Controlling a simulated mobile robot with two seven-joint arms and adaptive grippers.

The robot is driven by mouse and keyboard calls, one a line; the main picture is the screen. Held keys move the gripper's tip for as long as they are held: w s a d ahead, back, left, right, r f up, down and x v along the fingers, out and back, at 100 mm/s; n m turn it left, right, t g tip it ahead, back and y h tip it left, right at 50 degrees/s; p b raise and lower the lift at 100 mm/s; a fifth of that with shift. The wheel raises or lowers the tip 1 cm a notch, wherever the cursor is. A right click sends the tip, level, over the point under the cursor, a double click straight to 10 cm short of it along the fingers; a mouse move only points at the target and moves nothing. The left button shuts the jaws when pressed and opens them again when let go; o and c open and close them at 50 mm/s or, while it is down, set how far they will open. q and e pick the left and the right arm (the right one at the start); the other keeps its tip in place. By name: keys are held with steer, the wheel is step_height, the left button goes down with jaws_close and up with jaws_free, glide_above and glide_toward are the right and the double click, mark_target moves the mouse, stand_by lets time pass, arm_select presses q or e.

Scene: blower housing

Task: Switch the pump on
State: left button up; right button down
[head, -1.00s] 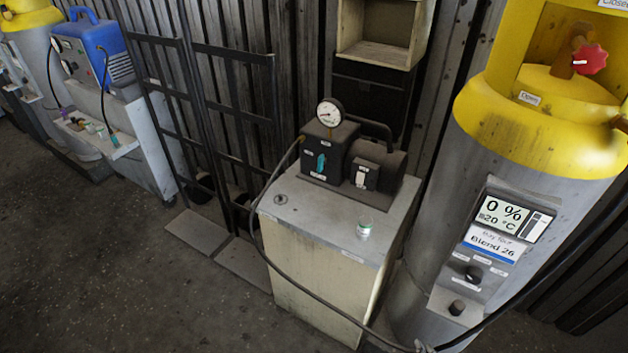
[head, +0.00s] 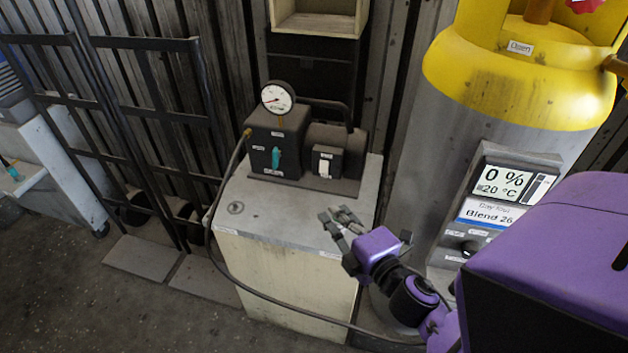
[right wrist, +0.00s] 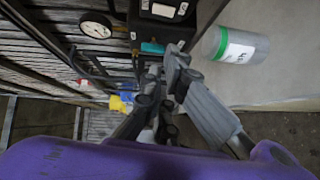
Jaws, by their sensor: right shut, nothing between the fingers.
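The pump (head: 290,151) is a dark unit with a round gauge (head: 278,98) on top, standing on a pale cabinet (head: 280,215). Its left box carries a teal lever (head: 276,157), upright. Its right box carries a white rocker switch (head: 324,168); I cannot tell its position. My right gripper (head: 335,214) is shut and empty over the cabinet's front right part, in front of and below the switch, apart from the pump. In the right wrist view the gauge (right wrist: 96,26) and teal lever (right wrist: 152,47) show beyond the fingers. My left gripper is out of view.
A small jar with a green band (right wrist: 235,46) is close to my right gripper in the right wrist view. A dark hose (head: 270,292) loops from the pump past the cabinet. A yellow-topped cylinder (head: 515,90) stands right. The cabinet's left top is mostly clear.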

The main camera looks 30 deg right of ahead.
mark_target(324, 167)
steer(key=w+d, duration=0.2)
steer(key=w, duration=0.4)
steer(key=w+d+f+p, duration=0.1)
steer(key=w, duration=0.5)
steer(key=shift+w+d+f, duration=0.25)
steer(key=shift+w+d, duration=0.05)
steer(key=shift+d, duration=0.05)
steer(key=shift+w+d+f, duration=0.2)
steer(key=shift+d+f, duration=0.05)
